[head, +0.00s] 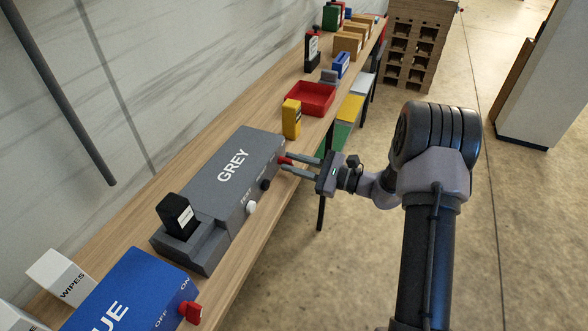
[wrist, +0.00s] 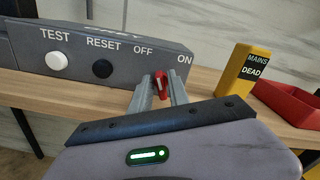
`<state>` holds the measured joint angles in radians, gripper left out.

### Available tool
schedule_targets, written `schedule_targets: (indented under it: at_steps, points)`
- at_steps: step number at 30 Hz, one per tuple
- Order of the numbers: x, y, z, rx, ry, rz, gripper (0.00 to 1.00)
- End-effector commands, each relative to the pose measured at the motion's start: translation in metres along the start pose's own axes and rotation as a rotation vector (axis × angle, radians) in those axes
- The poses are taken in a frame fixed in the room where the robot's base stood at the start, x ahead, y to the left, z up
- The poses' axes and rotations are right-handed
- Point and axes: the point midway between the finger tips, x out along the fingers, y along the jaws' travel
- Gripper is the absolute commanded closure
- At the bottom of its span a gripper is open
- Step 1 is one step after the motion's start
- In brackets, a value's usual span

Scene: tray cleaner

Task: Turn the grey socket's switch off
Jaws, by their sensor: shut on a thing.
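The grey socket box (head: 228,183) sits on the wooden bench, with its front panel (wrist: 75,55) marked TEST, RESET, OFF and ON in the wrist view. Its red switch knob (wrist: 161,84) is at the panel's right part, below and between the OFF and ON labels; it also shows in the head view (head: 284,159). My gripper (head: 287,164) reaches in from the right and is shut on the red knob, one finger on each side; its fingertips also show in the wrist view (wrist: 160,88). I cannot tell clearly whether the knob points to OFF or ON.
A white button (wrist: 57,61) and a black button (wrist: 102,69) are left of the knob. A yellow MAINS DEAD block (wrist: 237,70) and a red tray (head: 310,98) stand beyond the box. A blue box (head: 125,290) with its own red switch (head: 190,312) is nearer.

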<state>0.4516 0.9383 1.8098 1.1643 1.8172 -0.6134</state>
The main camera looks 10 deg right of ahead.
Motion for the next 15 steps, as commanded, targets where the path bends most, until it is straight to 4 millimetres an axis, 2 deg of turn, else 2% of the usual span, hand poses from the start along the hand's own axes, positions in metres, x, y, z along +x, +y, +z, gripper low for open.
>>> schedule_targets:
  at_steps: [6, 15]
  points:
    - [-0.0002, 0.0025, -0.0029, -0.112, 0.001, 0.002, 1.0]
    - [-0.0002, 0.0024, -0.0014, -0.186, 0.001, 0.002, 1.0]
